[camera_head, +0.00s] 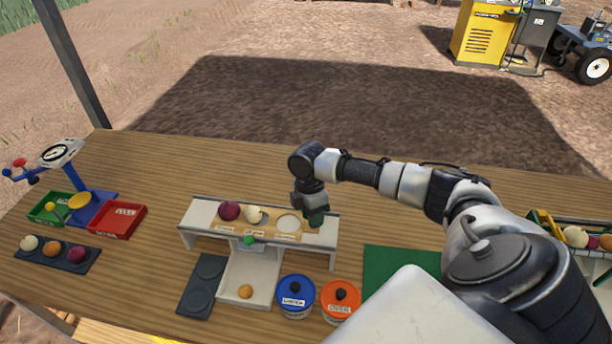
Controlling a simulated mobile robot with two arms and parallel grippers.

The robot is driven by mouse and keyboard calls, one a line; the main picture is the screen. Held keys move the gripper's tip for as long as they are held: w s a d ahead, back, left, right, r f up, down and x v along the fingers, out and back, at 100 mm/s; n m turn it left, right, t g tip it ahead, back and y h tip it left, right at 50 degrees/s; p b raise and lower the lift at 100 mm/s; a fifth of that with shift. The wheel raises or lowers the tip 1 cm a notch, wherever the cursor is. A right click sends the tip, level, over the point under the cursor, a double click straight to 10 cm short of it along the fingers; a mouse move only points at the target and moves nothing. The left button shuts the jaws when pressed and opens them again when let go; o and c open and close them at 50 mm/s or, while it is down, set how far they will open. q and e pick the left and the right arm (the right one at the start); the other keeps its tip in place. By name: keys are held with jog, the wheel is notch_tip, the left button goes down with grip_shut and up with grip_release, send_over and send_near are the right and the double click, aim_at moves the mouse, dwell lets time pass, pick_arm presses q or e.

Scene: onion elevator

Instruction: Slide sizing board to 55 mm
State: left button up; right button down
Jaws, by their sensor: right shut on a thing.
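The tan sizing board (270,234) lies along the top of a white stand (205,209). A purple onion (229,211) and a pale onion (253,214) sit on its left and middle parts. An empty round hole (288,224) shows further right. The printed labels on the board are too small to read. My right gripper (316,218) points down at the board's right end and is shut on it; the fingertips and the part they grip are mostly hidden. My left gripper is not in view.
Below the stand, a small orange onion (245,291) lies in a white chute (262,268). A blue-lidded tub (296,295) and an orange-lidded tub (341,300) stand close in front. A dark tray (203,285) lies left of the chute. Wooden table (180,165) is clear behind.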

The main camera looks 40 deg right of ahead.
jog(key=shift+s, duration=0.1)
jog(key=c, duration=1.3)
grip_release()
jog(key=shift+c, duration=0.2)
jog(key=o, duration=0.5)
jog(key=shift+d, duration=0.1)
jog(key=shift+o, duration=0.2)
notch_tip(320, 180, up, 6)
jog(key=p, duration=0.6)
jog(key=shift+r, duration=0.1)
